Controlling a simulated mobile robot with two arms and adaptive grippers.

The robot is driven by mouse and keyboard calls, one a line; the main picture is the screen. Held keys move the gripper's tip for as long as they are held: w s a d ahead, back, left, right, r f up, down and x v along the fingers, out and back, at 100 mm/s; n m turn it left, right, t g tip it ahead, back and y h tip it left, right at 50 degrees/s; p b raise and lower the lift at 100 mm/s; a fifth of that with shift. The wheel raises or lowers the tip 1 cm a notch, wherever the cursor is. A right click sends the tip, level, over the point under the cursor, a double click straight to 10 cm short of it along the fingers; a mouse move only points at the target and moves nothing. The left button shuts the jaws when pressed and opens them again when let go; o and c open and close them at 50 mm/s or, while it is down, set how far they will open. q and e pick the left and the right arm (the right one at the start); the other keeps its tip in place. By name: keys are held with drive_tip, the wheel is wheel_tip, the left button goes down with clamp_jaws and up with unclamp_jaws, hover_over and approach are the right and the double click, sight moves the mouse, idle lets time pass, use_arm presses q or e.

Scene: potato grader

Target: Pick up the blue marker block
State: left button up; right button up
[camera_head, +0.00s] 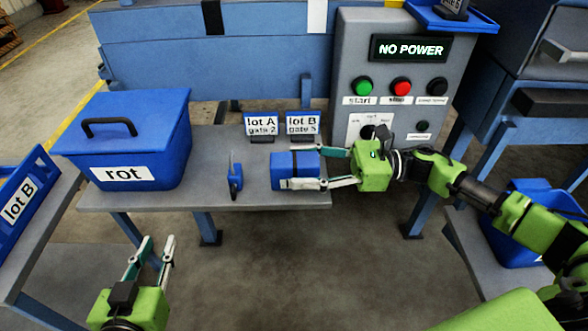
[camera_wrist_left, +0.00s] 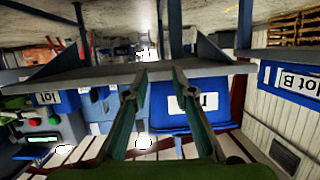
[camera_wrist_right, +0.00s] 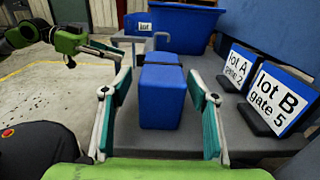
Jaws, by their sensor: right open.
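The blue marker block (camera_head: 294,165), with a dark band around it, is on the grey bench near its right front edge. It also shows in the right wrist view (camera_wrist_right: 162,98), where its near face is plain blue. My right gripper (camera_head: 318,168) is open, with its fingers on either side of the block; in the right wrist view, gaps show between block and fingers. My left gripper (camera_head: 157,241) is open and empty, low in front of the bench; its spread fingers also show in the left wrist view (camera_wrist_left: 160,75).
A lidded blue "rot" box (camera_head: 125,145) stands on the bench's left. A small blue piece with a dark handle (camera_head: 235,176) stands left of the block. Lot A (camera_head: 261,125) and lot B (camera_head: 302,124) signs stand behind. The control panel (camera_head: 405,90) reads "NO POWER".

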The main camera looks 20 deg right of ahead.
sight(271, 165)
drive_tip(key=shift+x, duration=1.1)
use_arm(q)
drive_tip(key=shift+w+d+r+t+h, duration=0.15)
drive_tip(key=shift+r+t, duration=0.1)
drive_tip(key=shift+r, duration=0.15)
drive_tip(key=shift+w+d+r+t+h, duration=0.15)
drive_tip(key=shift+r+t, duration=0.1)
drive_tip(key=shift+r, duration=0.15)
use_arm(e)
drive_tip(key=shift+x, duration=2.25)
use_arm(q)
drive_tip(key=shift+a, duration=0.1)
use_arm(e)
drive_tip(key=shift+r, duration=0.1)
drive_tip(key=shift+w, duration=0.1)
drive_tip(key=c, duration=1.4)
